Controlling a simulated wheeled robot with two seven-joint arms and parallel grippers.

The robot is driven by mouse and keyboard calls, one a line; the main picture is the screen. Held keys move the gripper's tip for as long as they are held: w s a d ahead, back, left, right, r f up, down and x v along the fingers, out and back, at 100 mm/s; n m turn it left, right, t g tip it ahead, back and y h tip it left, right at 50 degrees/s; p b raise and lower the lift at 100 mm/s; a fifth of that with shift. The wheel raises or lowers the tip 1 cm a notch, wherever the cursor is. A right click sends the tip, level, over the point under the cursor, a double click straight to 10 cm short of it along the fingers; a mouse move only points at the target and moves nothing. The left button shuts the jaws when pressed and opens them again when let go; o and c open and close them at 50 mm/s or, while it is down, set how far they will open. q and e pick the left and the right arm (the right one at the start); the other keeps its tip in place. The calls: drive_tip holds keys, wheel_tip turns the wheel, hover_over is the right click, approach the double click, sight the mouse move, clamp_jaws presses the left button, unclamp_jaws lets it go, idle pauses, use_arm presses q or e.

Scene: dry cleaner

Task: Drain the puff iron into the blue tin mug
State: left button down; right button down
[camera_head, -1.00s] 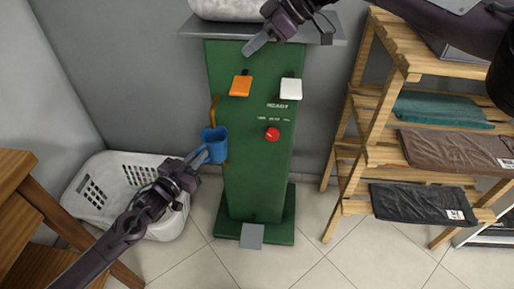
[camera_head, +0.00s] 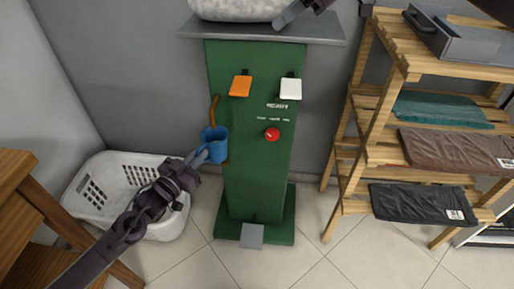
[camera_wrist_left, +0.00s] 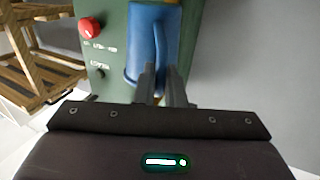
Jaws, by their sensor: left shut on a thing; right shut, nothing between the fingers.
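The puff iron is a green cabinet (camera_head: 254,180) with an orange switch (camera_head: 241,86), a white switch (camera_head: 290,88), a red knob (camera_head: 272,134) and a grey foot pedal (camera_head: 252,236). A brass-coloured drain pipe (camera_head: 214,108) bends down its left side. The blue tin mug (camera_head: 214,146) is held beneath the pipe's lower end. My left gripper (camera_head: 198,158) is shut on the mug's handle; the mug also shows in the left wrist view (camera_wrist_left: 148,40). My right gripper (camera_head: 284,22) is shut and empty, near the grey top shelf of the iron.
A white laundry basket (camera_head: 100,208) stands on the floor at left, behind my left arm. A wooden table (camera_head: 22,190) is at the left edge. A wooden rack (camera_head: 400,60) with folded cloths stands at right. Floor in front is clear.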

use_arm(q)
drive_tip(key=shift+s, duration=0.1)
drive_tip(key=s+p, duration=0.6)
drive_tip(key=s, duration=0.3)
drive_tip(key=shift+s+a+f, duration=0.2)
drive_tip(key=shift+s+f, duration=0.2)
drive_tip(key=shift+f, duration=0.05)
idle(0.7)
idle(0.4)
